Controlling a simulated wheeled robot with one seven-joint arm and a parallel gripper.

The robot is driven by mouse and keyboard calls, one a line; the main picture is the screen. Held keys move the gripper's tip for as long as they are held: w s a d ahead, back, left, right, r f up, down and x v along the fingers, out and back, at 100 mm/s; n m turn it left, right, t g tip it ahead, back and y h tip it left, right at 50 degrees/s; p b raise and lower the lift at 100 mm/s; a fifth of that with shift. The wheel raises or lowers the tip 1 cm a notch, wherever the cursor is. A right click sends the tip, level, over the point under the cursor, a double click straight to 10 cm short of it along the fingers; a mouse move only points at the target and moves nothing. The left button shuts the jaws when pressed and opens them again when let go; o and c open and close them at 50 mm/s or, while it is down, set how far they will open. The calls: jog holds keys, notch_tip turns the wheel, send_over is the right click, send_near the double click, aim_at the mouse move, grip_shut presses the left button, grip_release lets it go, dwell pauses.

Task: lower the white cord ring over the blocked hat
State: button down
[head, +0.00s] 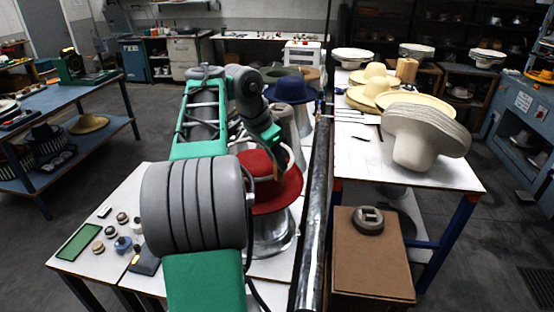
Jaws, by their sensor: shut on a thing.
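The red blocked hat (286,194) sits brim-out on a shiny metal stand (272,234), partly hidden behind my arm. My gripper (275,162) points down just above its crown and is small and dark here. It is shut on the white cord ring (290,152), of which only a thin pale arc shows at the right of the gripper. The rest of the ring is hidden by my arm. I cannot tell whether the ring touches the hat.
A blue hat (291,90) stands on another block just behind. A dark metal rail (318,180) runs close along the right. Pale hats (428,130) stack on the table beyond it. Small pots, a blue jar (123,244) and a green tray (78,242) lie at the left.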

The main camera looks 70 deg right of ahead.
notch_tip(320, 180, down, 9)
jog(key=b, duration=0.7)
jog(key=shift+r, duration=0.15)
jog(key=shift+a+r, duration=0.1)
jog(key=shift+f+b, duration=0.3)
jog(key=shift+f, duration=0.1)
dwell(0.3)
dwell(0.4)
jog(key=c, duration=1.2)
grip_release()
jog(key=p+v, duration=0.5)
jog(key=d+p+v, duration=0.1)
jog(key=p+v, duration=0.1)
jog(key=shift+s+a+r, duration=0.15)
jog(key=shift+s+r, duration=0.05)
jog(key=shift+r, duration=0.25)
jog(key=shift+f, duration=0.1)
